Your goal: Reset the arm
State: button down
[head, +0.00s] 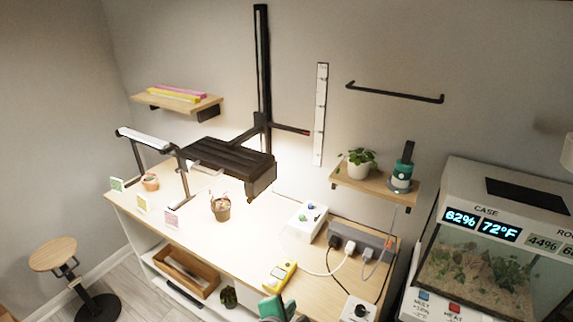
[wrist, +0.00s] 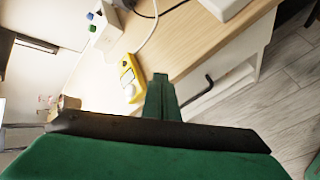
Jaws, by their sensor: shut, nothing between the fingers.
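My gripper (head: 277,308) is at the bottom edge of the head view, at the near edge of the wooden bench (head: 262,250). Its green fingers (wrist: 161,95) are together in the wrist view, with nothing between them. A black band and a green body fill the bottom of that view. The gripper looks near the yellow meter (head: 280,275), which lies on the bench just beyond it; the meter also shows in the wrist view (wrist: 130,75). I cannot tell the exact gap. Most of my arm is out of view.
A white box with coloured knobs (head: 307,220) and a power strip (head: 362,240) with cables sit on the bench. A potted plant (head: 221,208) stands under a dark lamp panel (head: 225,158). A terrarium (head: 490,240) is right. Floor (wrist: 285,85) is clear beside the bench.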

jog(key=s+f+m+t+y, duration=0.1)
jog(key=s+f+m, duration=0.35)
jog(key=s, duration=0.35)
jog(key=s+f+m+t+y, duration=0.2)
jog(key=s+f+m, duration=0.25)
jog(key=s, duration=0.45)
jog(key=s+r+m+t, duration=0.1)
jog(key=s+r+m, duration=0.3)
jog(key=s, duration=0.5)
jog(key=s+r+m+t, duration=0.1)
jog(key=s+r+m, duration=0.2)
jog(key=s+m, duration=0.4)
jog(key=s, duration=0.2)
jog(key=shift+s+a+r+t, duration=0.35)
jog(key=shift+a+r+t, duration=0.05)
